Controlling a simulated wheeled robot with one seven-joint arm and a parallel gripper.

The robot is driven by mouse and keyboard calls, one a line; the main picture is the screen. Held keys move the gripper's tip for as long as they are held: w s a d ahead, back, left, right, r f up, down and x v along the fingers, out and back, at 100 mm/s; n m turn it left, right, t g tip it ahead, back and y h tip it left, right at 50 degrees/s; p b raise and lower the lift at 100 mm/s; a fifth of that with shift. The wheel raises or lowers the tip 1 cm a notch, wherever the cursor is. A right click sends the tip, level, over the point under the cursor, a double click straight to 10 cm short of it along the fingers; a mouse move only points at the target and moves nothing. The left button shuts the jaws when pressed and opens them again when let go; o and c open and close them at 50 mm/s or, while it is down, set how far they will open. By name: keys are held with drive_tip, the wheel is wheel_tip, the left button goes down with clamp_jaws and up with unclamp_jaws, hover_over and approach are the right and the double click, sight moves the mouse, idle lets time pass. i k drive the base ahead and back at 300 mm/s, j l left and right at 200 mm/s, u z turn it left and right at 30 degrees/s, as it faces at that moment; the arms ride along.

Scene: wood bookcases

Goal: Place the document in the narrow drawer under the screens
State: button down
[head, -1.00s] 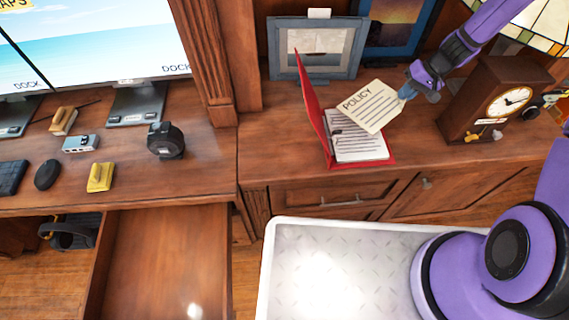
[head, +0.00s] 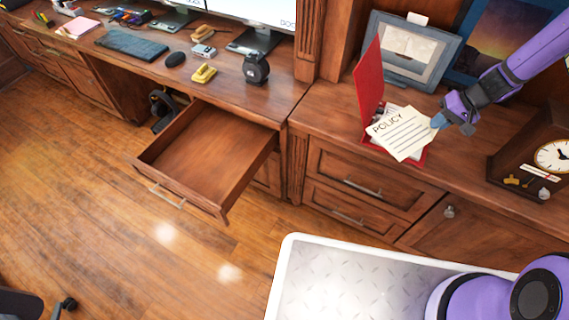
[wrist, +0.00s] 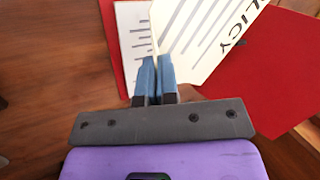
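The document is a cream sheet headed POLICY (head: 401,134), held tilted in the air above the right-hand cabinet top. My gripper (head: 440,118) is shut on its right edge; the wrist view shows the blue fingertips (wrist: 154,75) pinching the sheet (wrist: 205,38). Behind and below it is an open red folder (head: 369,85) with other papers, partly hidden by the document. The narrow drawer (head: 208,150) under the desk with the screens (head: 250,12) is pulled open. Its visible inside is empty.
My light metal tray base (head: 340,275) is in front of the closed cabinet drawers (head: 365,185). A framed picture (head: 408,52) and a clock (head: 540,155) stand on the cabinet. The floor left of the tray is clear; a chair (head: 35,305) shows at bottom left.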

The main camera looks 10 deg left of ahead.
sight(215, 152)
drive_tip(key=k+l+u, duration=0.1)
drive_tip(key=u, duration=0.25)
drive_tip(key=k+l+u, duration=0.1)
drive_tip(key=u, duration=0.25)
drive_tip(key=i+j+u, duration=0.1)
drive_tip(key=i+j, duration=0.3)
drive_tip(key=i, duration=0.1)
